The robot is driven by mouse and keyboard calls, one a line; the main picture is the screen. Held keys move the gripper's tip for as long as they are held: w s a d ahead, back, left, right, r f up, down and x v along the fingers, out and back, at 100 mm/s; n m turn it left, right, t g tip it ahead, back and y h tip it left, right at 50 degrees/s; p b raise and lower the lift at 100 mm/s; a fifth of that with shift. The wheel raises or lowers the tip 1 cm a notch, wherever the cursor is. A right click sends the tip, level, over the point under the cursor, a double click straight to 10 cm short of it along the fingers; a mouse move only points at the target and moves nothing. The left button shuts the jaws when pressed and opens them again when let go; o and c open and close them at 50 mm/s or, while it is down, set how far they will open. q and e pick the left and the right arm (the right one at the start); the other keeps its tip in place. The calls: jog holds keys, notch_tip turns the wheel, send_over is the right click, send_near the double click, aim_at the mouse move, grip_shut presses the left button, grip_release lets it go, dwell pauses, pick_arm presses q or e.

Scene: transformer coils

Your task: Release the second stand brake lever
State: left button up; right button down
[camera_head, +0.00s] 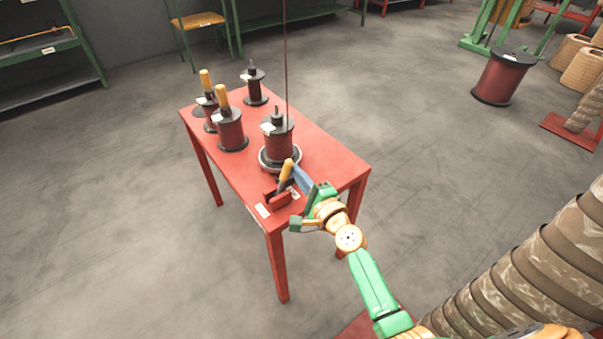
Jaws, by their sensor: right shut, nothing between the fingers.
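A red table (225,159) stands in the middle of the view with several wire spools on it. At its near right end a dark red spool (278,143) sits on a round grey base, with a thin wire running straight up from it. In front of it a brake lever with an orange-yellow handle (286,171) rises, tilted a little to the right, from a red block (277,195). My right gripper (299,178) is shut and empty, close beside the lever on its right. Whether it touches the handle I cannot tell. My left gripper is not in view.
Two spools with upright yellow handles (222,97) stand at the table's left side, and a smaller dark spool (254,86) at the back. A large ribbed coil (520,275) is at lower right. A big red spool (503,78) stands on open floor.

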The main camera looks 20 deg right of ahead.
jog(key=shift+s+a+r+n, duration=0.15)
jog(key=shift+a+r+n, duration=0.1)
jog(key=shift+a+n, duration=0.25)
jog(key=shift+s+a+r+n, duration=0.2)
jog(key=shift+a+n, duration=0.1)
jog(key=shift+n, duration=0.4)
jog(key=n, duration=0.1)
jog(key=a, duration=0.1)
jog(key=n, duration=0.1)
jog(key=shift+s+a+r+n+t, duration=0.25)
jog(key=shift+a+n+t, duration=0.05)
jog(key=shift+a+t, duration=0.1)
jog(key=a+n, duration=0.2)
jog(key=n, duration=0.1)
jog(key=shift+s+y, duration=0.3)
jog(key=shift+s, duration=0.1)
jog(key=shift+s+a+f+n+t, duration=0.15)
jog(key=shift+a+n, duration=0.25)
jog(key=shift+n, duration=0.2)
jog(key=shift+s+a+n+t, duration=0.15)
jog(key=shift+a+n, duration=0.2)
jog(key=shift+n, duration=0.25)
